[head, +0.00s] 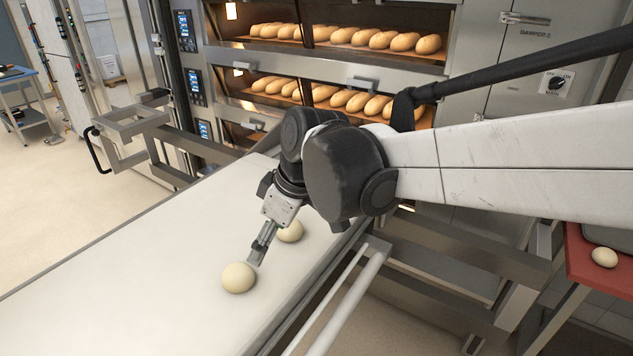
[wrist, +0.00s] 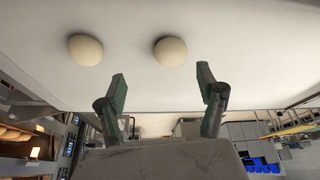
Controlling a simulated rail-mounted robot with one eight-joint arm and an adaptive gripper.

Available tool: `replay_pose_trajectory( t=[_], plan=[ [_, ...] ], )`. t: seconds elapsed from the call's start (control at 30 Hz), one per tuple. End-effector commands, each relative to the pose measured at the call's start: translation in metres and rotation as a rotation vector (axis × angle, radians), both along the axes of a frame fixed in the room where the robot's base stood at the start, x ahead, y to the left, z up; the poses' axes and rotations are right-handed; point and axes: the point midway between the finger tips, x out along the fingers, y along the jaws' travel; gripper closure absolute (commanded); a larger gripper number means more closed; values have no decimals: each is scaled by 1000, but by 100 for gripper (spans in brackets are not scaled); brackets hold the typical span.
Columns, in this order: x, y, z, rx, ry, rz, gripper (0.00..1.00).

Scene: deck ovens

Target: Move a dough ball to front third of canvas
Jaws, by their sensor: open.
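Two pale dough balls lie on the long white canvas (head: 120,270). The nearer dough ball (head: 238,277) shows in the wrist view as the right one (wrist: 170,51). The farther dough ball (head: 290,231), on the oven side, is partly hidden behind my gripper in the head view; it is the left one in the wrist view (wrist: 86,49). My gripper (head: 257,252) is tilted down just beside the nearer ball. In the wrist view my gripper (wrist: 161,71) has its two fingers apart and empty, with the nearer ball just beyond the gap between the fingertips.
Deck ovens with rows of loaves (head: 350,100) stand behind the canvas. A metal frame (head: 150,130) stands at its far left end. A red table (head: 590,270) at right holds another dough ball (head: 604,257). The canvas's left part is clear.

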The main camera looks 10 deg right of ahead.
Motion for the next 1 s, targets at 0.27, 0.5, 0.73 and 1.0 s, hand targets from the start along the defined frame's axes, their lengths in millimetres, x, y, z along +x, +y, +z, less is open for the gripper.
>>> replay_pose_trajectory(
  t=[0.27, 0.5, 0.73, 1.0],
  plan=[
    [-33, -97, 12, 19, -50, -417, 30],
    [-70, -168, 9, 65, -112, -767, 30],
    [-100, -214, 0, 117, -168, -1018, 30],
    [-109, -228, -4, 141, -191, -1107, 30]
  ],
)
